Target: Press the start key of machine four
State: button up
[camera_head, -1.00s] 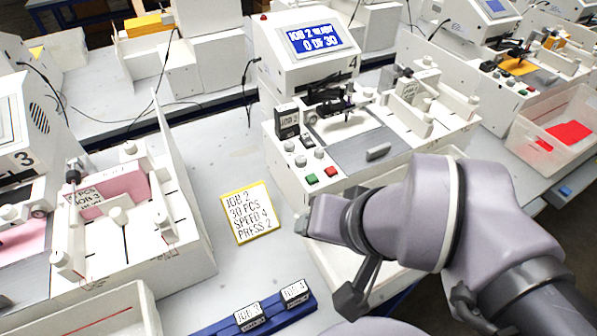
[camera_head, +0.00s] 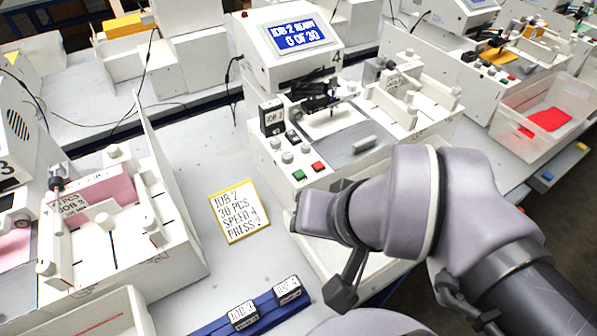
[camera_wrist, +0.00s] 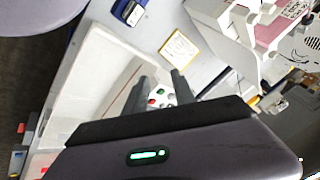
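Machine four (camera_head: 262,62) is a white plotter in the middle of the head view, with "4" on its side and a lit blue display (camera_head: 300,37) that reads JOB 2 and 0 OF 30. On its front panel are a green key (camera_head: 299,175) and a red key (camera_head: 318,166), beside several round knobs. Any key labels are too small to read. My gripper end is near the front of the panel, below the keys in the head view; my own arm hides its fingers there. In the wrist view my gripper (camera_wrist: 161,86) is open and empty, with small coloured keys visible between its fingers.
A yellow-edged card (camera_head: 239,212) reading JOB 2, 30 PCS, SPEED 4 lies on the bench. A blue rack (camera_head: 268,309) holds JOB 3 and JOB 4 blocks. Machine three (camera_head: 18,165) stands left. A clear bin (camera_head: 510,128) with red material is at right.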

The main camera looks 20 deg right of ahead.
grip_shut()
dwell(1.4)
